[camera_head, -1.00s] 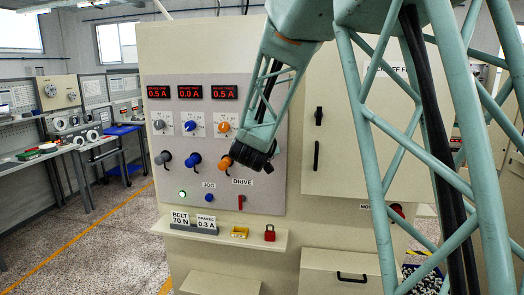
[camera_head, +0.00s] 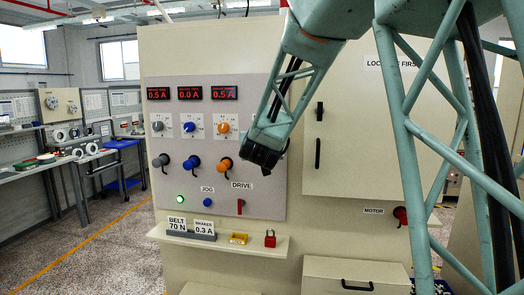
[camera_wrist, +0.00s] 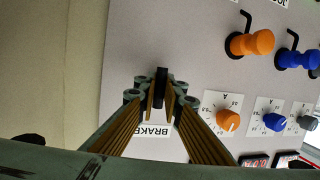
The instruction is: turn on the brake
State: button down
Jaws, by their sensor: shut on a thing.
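The control panel (camera_head: 270,190) stands ahead. In the wrist view, a label reading BRAKE (camera_wrist: 152,131) is on the panel beside my gripper (camera_wrist: 161,100). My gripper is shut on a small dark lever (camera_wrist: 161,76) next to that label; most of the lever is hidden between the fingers. In the head view, my gripper (camera_head: 265,158) is against the panel, right of the orange crank knob (camera_head: 224,166), and hides the lever. Above are red displays (camera_head: 189,93) reading 0.5 A, 0.0 A and 0.5 A.
Blue (camera_head: 192,163) and grey (camera_head: 160,160) crank knobs sit left of the orange one. Below are a lit green lamp (camera_head: 181,199), a red DRIVE lever (camera_head: 240,206) and a shelf (camera_head: 225,245) with signs and a red padlock (camera_head: 270,239). A cabinet door (camera_head: 360,150) is right.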

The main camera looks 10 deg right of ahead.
dwell(0.7)
jog(key=c, duration=2.7)
grip_release()
jog(key=shift+c, duration=0.2)
jog(key=shift+s, duration=0.2)
jog(key=v, duration=1.1)
jog(key=shift+s, duration=0.3)
jog(key=shift+r, duration=0.1)
